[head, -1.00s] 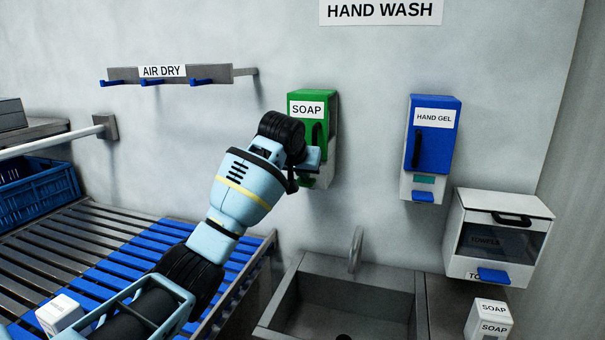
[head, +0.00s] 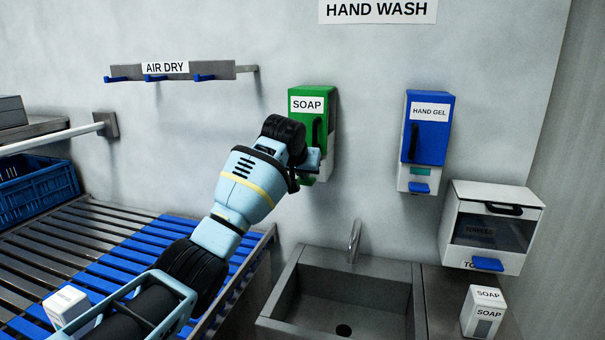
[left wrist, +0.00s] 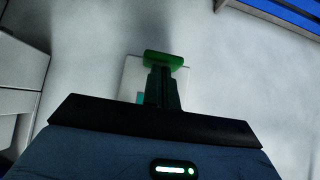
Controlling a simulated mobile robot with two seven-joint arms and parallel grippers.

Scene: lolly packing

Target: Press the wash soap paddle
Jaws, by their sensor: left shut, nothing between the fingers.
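The green soap dispenser (head: 296,125), labelled SOAP, hangs on the wall above the left side of the sink. Its green paddle (head: 307,181) shows partly at the bottom, behind my left gripper (head: 313,160). My left gripper is shut and empty, in front of the dispenser's lower part. In the left wrist view, the shut fingers (left wrist: 165,88) reach up to the green paddle (left wrist: 163,59) and overlap it. Whether they touch it or press it I cannot tell. The white lower part of the dispenser (left wrist: 133,76) shows behind them. My right gripper is out of view.
A blue hand gel dispenser (head: 428,130) hangs to the right, above a towel box (head: 508,205). The sink (head: 290,294) lies below. A slatted blue and grey table (head: 100,235) lies left.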

